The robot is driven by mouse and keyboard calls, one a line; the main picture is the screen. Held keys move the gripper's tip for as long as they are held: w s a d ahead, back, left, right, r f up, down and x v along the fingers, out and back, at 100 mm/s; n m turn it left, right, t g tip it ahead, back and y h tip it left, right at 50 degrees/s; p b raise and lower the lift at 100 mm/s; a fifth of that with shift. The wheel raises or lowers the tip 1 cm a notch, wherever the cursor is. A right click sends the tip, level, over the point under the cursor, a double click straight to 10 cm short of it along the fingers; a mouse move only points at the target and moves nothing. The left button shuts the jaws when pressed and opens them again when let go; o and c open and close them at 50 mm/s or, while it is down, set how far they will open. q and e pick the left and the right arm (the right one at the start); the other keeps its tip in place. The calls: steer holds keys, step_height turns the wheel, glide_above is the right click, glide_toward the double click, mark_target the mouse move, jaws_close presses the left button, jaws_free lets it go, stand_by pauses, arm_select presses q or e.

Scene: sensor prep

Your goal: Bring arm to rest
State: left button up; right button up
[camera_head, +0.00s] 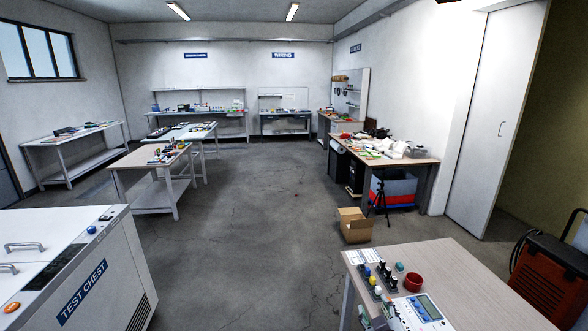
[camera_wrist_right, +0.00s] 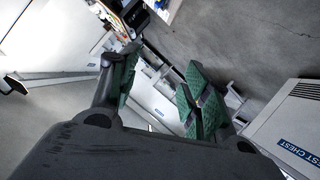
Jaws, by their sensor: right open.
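My right gripper (camera_wrist_right: 162,88) shows in the right wrist view, with its two green-padded fingers spread apart. No object is between the fingers. In that view the room appears tilted behind it, with the test chest (camera_wrist_right: 300,130) at the right edge. Something small and greenish shows at the bottom of the head view by the near table, too unclear to name. My left gripper is in neither view.
The white test chest (camera_head: 128,262) stands at the near left. A cardboard box (camera_head: 354,226) lies on the floor. The middle floor (camera_head: 265,220) is clear.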

steer(key=s+f+m+g+y, duration=0.1)
steer(key=s+f+g, duration=0.45)
steer(key=s, duration=0.45)
steer(key=s+f+m+g+y, duration=0.1)
steer(key=s+f+m+g, duration=0.1)
steer(key=s+f+g, duration=0.6)
steer(key=s+f+t, duration=0.1)
steer(key=s+f, duration=0.1)
steer(key=f, duration=1.3)
steer(key=s+f+t, duration=0.1)
steer(key=s+f, duration=0.1)
steer(key=f, duration=1.4)
steer(key=s+d+f, duration=0.2)
steer(key=s+f, duration=0.8)
steer(key=s, duration=0.1)
steer(key=s+d+f+g, duration=0.1)
steer(key=s+d+f, duration=0.1)
steer(key=s+f, duration=0.8)
steer(key=shift+s+d+f+n+h, duration=0.2)
steer(key=shift+s+d+n+h, duration=0.15)
steer(key=shift+s, duration=0.65)
